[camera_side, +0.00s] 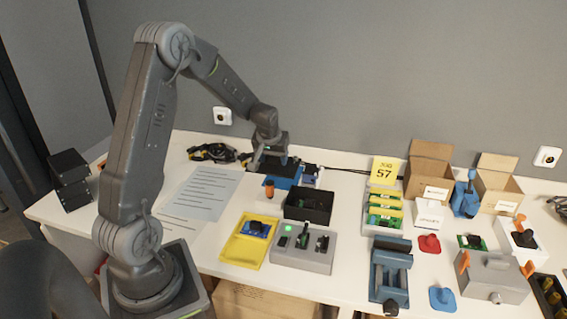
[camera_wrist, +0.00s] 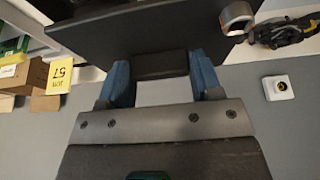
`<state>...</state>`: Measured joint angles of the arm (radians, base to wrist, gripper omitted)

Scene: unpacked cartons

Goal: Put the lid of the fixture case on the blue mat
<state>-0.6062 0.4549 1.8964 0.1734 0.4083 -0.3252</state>
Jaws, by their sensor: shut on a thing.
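My gripper (camera_side: 268,154) is at the back of the table, left of centre. Its blue fingers are shut on the raised black grip of a flat dark lid (camera_side: 272,165). In the wrist view the lid (camera_wrist: 130,28) spans the top of the picture, with its grip (camera_wrist: 160,65) between the fingers. The blue mat (camera_side: 284,183) shows just below the lid in the side view, partly hidden by it. I cannot tell whether the lid touches the mat. The fixture case (camera_side: 308,207), a black open-topped box, stands in front of the mat.
A grey fixture (camera_side: 303,253) and yellow tray (camera_side: 244,250) lie in front. Black-yellow cables (camera_side: 212,152) lie behind left. Paper sheets (camera_side: 190,192) cover the left table.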

